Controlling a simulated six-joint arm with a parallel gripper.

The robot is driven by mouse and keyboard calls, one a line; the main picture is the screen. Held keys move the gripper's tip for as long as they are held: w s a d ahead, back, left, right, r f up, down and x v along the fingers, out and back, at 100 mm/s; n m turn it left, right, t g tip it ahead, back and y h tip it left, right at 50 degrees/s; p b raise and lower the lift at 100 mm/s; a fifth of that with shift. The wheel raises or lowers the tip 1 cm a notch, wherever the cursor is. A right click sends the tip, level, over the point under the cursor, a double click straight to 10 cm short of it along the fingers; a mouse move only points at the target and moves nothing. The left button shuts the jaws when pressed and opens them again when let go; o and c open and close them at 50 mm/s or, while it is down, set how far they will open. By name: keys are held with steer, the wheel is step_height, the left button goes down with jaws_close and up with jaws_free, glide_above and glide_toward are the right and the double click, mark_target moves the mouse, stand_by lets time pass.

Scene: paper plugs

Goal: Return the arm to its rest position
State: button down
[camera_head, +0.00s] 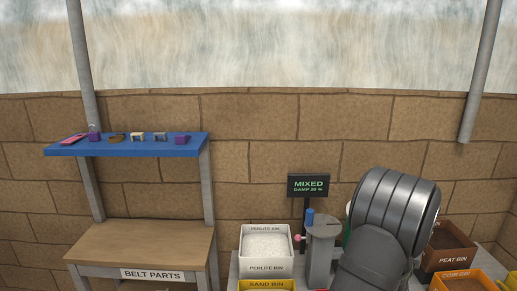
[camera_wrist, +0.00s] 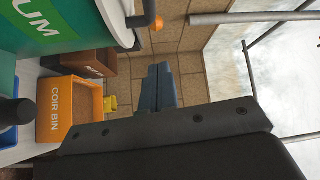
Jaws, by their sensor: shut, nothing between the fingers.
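My gripper (camera_wrist: 160,68) shows in the wrist view, with its two dark fingers side by side and closed together. Nothing is between the fingers. The fingers point at the tan block wall (camera_wrist: 192,90), with no object touching them. In the head view my dark grey arm fills the lower right and covers part of the bench. My gripper cannot be made out in that view.
The head view shows a perlite bin (camera_head: 265,268), a grey stand (camera_head: 320,255), a sign (camera_head: 308,186) and a blue shelf (camera_head: 125,150).

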steer(key=v, duration=0.5)
steer(key=f+x, duration=0.1)
steer(key=x, duration=1.4)
steer(key=s+d+r+n+t+y, duration=0.1)
steer(key=s+d+n+t+y, duration=0.1)
steer(key=d, duration=1)
steer(key=shift+s+d+n+y, duration=0.15)
steer(key=shift+s+n+y, duration=0.35)
steer(key=shift+y, duration=0.4)
steer(key=shift+r+t, duration=0.1)
steer(key=shift+t, duration=0.2)
